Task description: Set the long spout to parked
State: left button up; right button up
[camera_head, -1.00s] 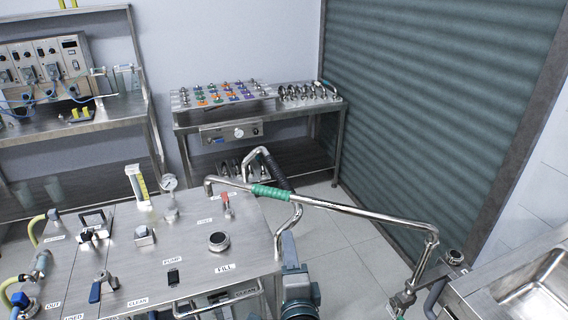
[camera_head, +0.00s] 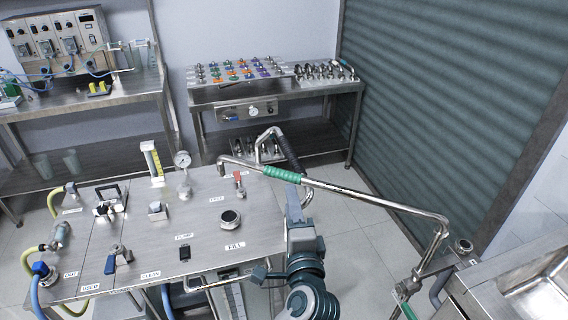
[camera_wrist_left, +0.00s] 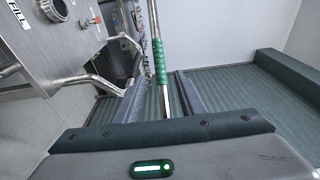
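The long spout (camera_head: 350,192) is a thin bent metal pipe with a green grip sleeve (camera_head: 283,174). Contact cannot be told. My right gripper is not in view.
The skid top (camera_head: 200,210) carries a gauge (camera_head: 182,160), a red-handled valve (camera_head: 239,181), a round black-rimmed cap (camera_head: 230,219) and a FILL label. A steel sink (camera_head: 530,285) stands at the lower right. A back bench (camera_head: 275,88) holds small fittings. Floor is open under the spout.

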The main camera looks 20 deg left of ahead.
pick_arm(q)
jog(key=p+x, duration=0.4)
jog(key=x, duration=1)
jog(key=shift+w, duration=0.2)
grip_shut()
